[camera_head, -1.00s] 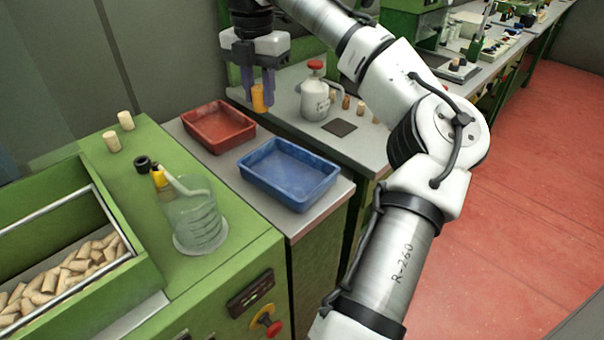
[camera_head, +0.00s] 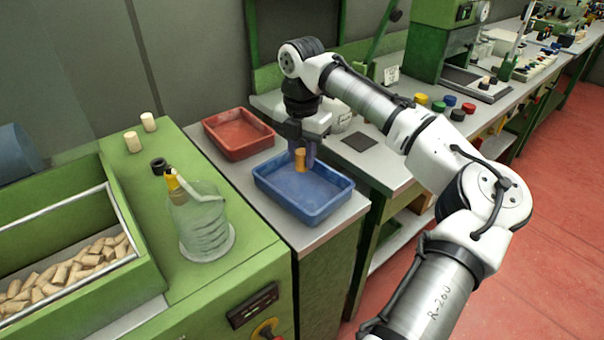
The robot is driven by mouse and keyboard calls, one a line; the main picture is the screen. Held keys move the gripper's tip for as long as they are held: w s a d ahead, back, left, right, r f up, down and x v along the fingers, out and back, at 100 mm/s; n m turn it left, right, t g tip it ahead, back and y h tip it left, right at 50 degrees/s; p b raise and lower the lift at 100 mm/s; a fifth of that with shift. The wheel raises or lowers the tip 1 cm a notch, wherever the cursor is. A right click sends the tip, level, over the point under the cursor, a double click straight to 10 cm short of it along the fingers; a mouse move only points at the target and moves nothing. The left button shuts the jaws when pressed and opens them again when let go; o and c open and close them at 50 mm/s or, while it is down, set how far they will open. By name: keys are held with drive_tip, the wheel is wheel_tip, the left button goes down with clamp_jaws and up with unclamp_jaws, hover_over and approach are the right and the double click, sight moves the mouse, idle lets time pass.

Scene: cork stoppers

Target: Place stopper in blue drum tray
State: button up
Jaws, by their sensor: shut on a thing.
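The blue tray (camera_head: 322,208) sits on the grey bench top, beside the green machine. My gripper (camera_head: 301,158) points down over the back part of the blue tray. It is shut on an orange-tan stopper (camera_head: 300,161), held upright between the fingers. The stopper's lower end shows against the tray's inside. I cannot tell whether it touches the tray floor. The blue tray otherwise looks empty.
An empty red tray (camera_head: 238,134) stands to the left, behind the blue tray. A glass jar (camera_head: 205,226) stands on the green machine at left, near two loose corks (camera_head: 133,142). A dark square pad (camera_head: 359,143) lies to the right.

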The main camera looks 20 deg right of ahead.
sight(302, 151)
drive_tip(key=shift+f, duration=3.1)
drive_tip(key=shift+f, duration=0.15)
drive_tip(key=o, duration=0.9)
wheel_tip(302, 151, up, 12)
drive_tip(key=shift+r, duration=0.2)
